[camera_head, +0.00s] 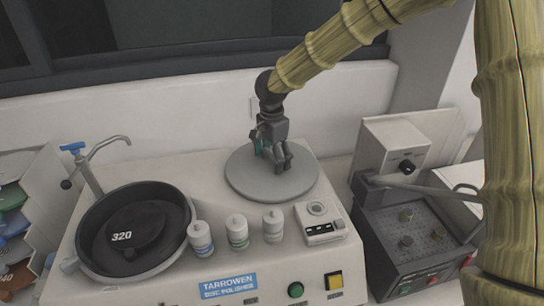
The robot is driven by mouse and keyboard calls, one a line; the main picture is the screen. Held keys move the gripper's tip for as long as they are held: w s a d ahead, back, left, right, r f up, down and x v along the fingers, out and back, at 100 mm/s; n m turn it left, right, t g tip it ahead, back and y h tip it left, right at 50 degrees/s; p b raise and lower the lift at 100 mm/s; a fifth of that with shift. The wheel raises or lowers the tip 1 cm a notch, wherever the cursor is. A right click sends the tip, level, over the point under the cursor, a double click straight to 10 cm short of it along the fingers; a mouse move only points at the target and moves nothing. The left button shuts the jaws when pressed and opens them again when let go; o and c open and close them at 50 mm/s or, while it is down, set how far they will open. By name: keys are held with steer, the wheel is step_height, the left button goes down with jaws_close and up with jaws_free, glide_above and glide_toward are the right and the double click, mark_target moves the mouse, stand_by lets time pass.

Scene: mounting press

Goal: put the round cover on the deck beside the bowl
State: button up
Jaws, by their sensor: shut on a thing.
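The round cover (244,180) is a flat grey disc at the right rear of the light deck (220,162). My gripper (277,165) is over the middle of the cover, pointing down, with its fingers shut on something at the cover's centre. The fingers hide that part, which looks like the cover's handle. I cannot tell whether the cover rests on the deck or is just above it. The dark bowl (170,205), with a disc marked 320 in it, stands open at the left of the deck.
Three small white bottles (237,232) stand between bowl and cover. A small grey box (320,224) sits right of them. A tap (100,160) rises behind the bowl. A second machine (410,225) with a lever stands to the right. A wall is behind.

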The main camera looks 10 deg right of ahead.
steer(key=shift+s, duration=0.1)
steer(key=o, duration=1.1)
steer(key=shift+f, duration=0.15)
steer(key=shift+o, duration=0.2)
steer(key=shift+r, duration=0.2)
step_height(320, 180, up, 12)
steer(key=b, duration=0.3)
